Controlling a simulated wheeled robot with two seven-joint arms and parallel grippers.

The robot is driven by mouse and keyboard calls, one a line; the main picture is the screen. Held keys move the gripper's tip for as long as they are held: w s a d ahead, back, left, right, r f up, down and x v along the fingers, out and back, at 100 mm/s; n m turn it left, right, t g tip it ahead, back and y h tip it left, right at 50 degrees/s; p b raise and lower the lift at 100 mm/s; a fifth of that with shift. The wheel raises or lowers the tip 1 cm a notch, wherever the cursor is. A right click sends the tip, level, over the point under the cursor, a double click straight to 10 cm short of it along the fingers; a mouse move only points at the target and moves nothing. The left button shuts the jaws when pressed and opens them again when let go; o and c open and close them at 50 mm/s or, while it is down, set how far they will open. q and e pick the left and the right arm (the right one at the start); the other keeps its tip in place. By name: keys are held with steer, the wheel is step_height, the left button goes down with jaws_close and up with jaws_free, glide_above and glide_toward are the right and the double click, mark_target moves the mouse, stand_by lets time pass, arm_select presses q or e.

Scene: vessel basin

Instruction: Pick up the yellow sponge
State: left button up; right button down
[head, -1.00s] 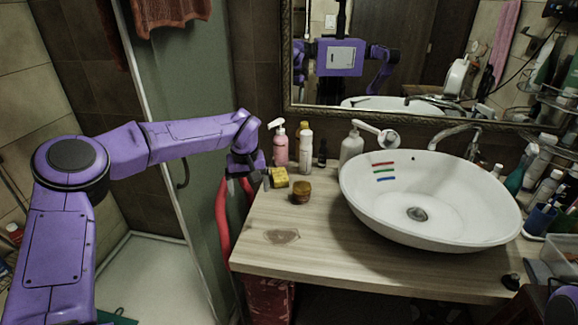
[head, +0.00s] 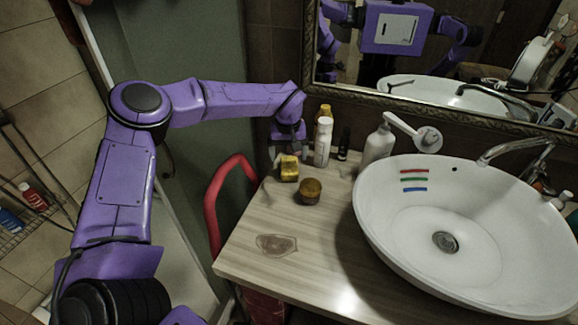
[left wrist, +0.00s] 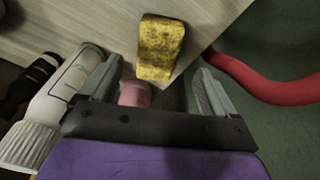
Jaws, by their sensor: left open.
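The yellow sponge (head: 289,168) stands on the wooden counter near its back left, beside a round brown jar (head: 311,191). My left gripper (head: 287,150) is open just behind and above the sponge. In the left wrist view the sponge (left wrist: 160,48) lies ahead of the open fingers (left wrist: 153,78), roughly in line with the gap and apart from both. A pink bottle (left wrist: 135,93) shows between the fingers; the gripper mostly hides it in the head view. My right gripper is not in view.
A white bottle (head: 323,142) stands close right of the gripper. A pump bottle (head: 377,148) and the white basin (head: 480,245) stand farther right. A red curved tube (head: 212,205) runs along the counter's left edge.

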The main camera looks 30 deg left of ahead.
mark_target(289, 164)
arm_select(q)
steer(key=f, duration=0.2)
steer(key=w+f+p, duration=0.1)
steer(key=f, duration=0.3)
steer(key=shift+w+a+f+p, duration=0.1)
steer(key=shift+w+a+p, duration=0.05)
steer(key=shift+w+p, duration=0.2)
steer(key=shift+s, duration=0.35)
steer(key=shift+c, duration=0.9)
steer(key=c, duration=0.8)
steer(key=shift+c, duration=0.2)
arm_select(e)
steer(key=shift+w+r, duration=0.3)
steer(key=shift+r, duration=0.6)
